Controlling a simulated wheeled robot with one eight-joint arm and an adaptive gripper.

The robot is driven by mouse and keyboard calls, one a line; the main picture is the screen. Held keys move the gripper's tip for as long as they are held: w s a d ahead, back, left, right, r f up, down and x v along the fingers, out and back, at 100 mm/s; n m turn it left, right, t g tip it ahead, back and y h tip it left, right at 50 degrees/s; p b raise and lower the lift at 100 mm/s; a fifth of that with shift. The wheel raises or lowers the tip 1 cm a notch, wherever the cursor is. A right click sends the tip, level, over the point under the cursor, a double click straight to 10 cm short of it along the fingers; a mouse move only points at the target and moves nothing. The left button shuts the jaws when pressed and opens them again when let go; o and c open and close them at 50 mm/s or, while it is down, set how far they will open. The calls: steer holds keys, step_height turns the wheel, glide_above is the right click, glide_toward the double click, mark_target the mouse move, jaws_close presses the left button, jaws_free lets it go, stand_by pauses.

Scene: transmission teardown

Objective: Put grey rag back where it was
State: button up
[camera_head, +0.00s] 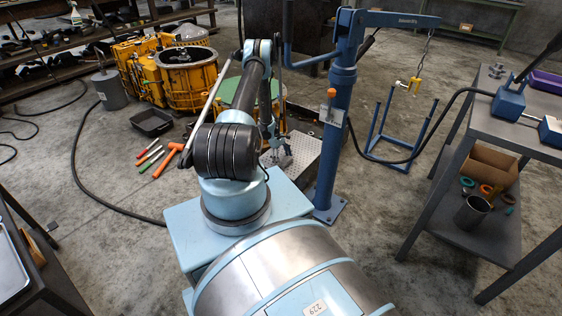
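I cannot make out a grey rag anywhere in this view. My gripper (277,157) is small and partly hidden behind my own arm. It points down over a metal tread-plate platform (300,158) at the foot of the blue hoist. I cannot tell whether its fingers are open or shut, or whether they hold anything.
A blue hoist (341,120) with a hanging chain stands right of my arm. A grey workbench (495,125) with a lower shelf is at right. Hand tools (168,158), a black tray (151,122) and yellow housings (187,75) lie left. Open concrete floor lies at lower left.

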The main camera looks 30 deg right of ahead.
steer(key=shift+o, duration=0.5)
steer(key=shift+r, duration=0.1)
